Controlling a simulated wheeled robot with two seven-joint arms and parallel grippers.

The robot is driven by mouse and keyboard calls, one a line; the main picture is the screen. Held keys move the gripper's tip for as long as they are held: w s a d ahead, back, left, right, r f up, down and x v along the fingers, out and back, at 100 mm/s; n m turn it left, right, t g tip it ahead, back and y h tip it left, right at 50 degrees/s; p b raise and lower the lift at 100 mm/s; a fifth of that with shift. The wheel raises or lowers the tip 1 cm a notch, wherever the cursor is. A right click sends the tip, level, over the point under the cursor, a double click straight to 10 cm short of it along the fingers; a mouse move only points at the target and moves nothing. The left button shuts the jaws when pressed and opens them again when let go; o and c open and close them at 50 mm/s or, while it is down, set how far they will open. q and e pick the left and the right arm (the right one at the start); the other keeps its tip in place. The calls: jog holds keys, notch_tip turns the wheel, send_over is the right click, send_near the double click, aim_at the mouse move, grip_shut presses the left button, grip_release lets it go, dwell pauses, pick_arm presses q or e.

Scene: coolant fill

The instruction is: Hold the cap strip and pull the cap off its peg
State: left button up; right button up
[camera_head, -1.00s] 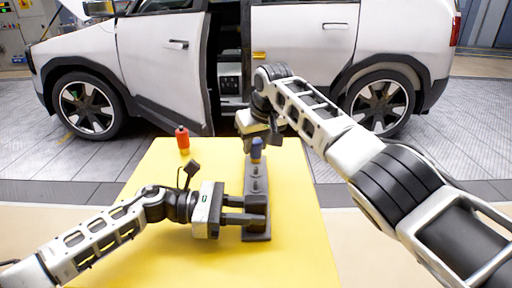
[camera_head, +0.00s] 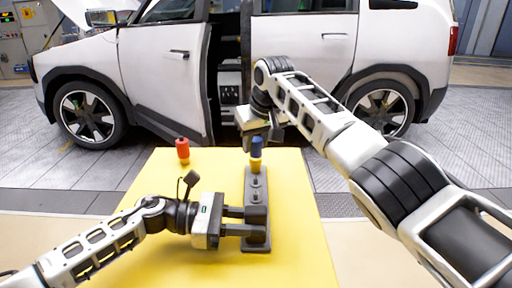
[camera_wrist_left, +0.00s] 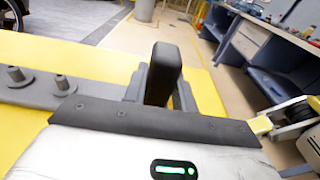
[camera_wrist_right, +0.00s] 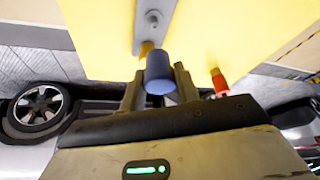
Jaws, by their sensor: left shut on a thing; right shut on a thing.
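The cap strip (camera_head: 256,222) is a long dark grey block with several pegs, standing on the yellow table. My left gripper (camera_head: 243,221) is shut on its near part, and in the left wrist view a black upright block (camera_wrist_left: 165,73) of it sits between the fingers. The blue cap (camera_head: 256,144) is at the strip's far end, upright, with a yellow piece (camera_head: 256,161) showing beneath it. My right gripper (camera_wrist_right: 158,80) is shut on the blue cap, which also shows in its wrist view (camera_wrist_right: 159,72). I cannot tell whether cap and peg still touch.
A red bottle-like piece with a yellow base (camera_head: 182,150) stands at the table's far left. The yellow table (camera_head: 150,215) is otherwise clear left of the strip. A white car (camera_head: 305,50) with an open door stands beyond the table.

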jog(key=shift+r, duration=0.5)
pick_arm(q)
jog(key=o, duration=1)
jog(key=shift+c, duration=0.2)
jog(key=shift+a, duration=0.1)
